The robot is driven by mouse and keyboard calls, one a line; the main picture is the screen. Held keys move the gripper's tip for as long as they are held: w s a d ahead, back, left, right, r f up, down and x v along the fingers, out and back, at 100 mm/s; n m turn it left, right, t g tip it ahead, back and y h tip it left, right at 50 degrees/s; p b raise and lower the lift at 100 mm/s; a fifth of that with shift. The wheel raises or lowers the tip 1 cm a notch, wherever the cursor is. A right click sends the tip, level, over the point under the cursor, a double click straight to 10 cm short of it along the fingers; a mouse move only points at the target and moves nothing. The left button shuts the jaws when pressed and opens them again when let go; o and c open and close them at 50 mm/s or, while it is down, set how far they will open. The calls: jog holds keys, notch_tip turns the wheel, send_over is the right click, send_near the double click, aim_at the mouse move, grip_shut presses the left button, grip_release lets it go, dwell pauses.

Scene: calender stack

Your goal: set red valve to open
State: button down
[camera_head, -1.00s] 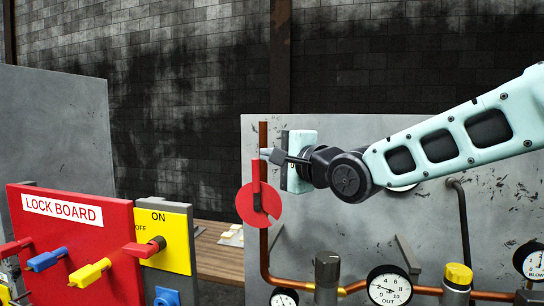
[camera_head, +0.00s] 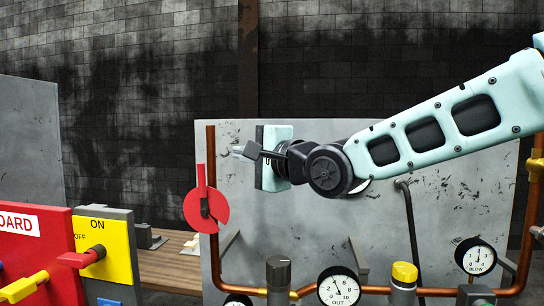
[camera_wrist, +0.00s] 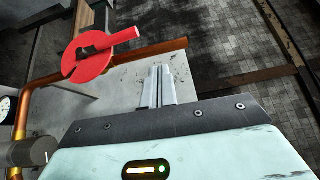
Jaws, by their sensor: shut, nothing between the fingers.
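The red valve (camera_head: 206,207) is a round red disc with a straight red handle, mounted on the vertical copper pipe at the left edge of the grey panel. In the head view its handle points up, along the pipe. The valve also shows in the wrist view (camera_wrist: 88,57), at the upper left. My gripper (camera_head: 240,152) is shut and empty, to the right of the valve handle and slightly above it, apart from it. In the wrist view its two fingers (camera_wrist: 157,84) lie together, pointing toward the panel edge, clear of the valve.
A red lock board (camera_head: 40,250) and a yellow ON/OFF plate (camera_head: 118,248) with a red lever stand at the left. Gauges (camera_head: 338,289), a dark knob (camera_head: 278,274) and a yellow-capped fitting (camera_head: 404,273) line the lower copper pipe. Space above the valve is free.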

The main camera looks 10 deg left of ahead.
jog(key=r+b+v, duration=0.1)
jog(key=b+v, duration=0.1)
jog(key=v, duration=0.4)
jog(key=s+d+f+n+g+h+b, duration=0.1)
jog(key=s+d+f+n+h, duration=0.15)
jog(key=f, duration=0.55)
jog(key=s+d+f+n+g+h+b, duration=0.1)
jog(key=s+d+f+n+h, duration=0.2)
jog(key=f, duration=0.5)
jog(key=s+d+f+n+g+h+b, duration=0.1)
jog(key=s+d+f+h, duration=0.25)
jog(key=f, duration=0.45)
jog(key=s+d+f+n+g+h+b, duration=0.3)
jog(key=s+d+f+n+g+h, duration=0.2)
jog(key=s+d+f, duration=1)
jog(key=s+d+n+g, duration=0.1)
jog(key=s+d+n, duration=0.1)
jog(key=s, duration=0.1)
jog(key=shift+d+f+n+g+h+b, duration=0.15)
jog(key=shift+d+n+g+h+b, duration=0.15)
jog(key=shift+n+h, duration=0.1)
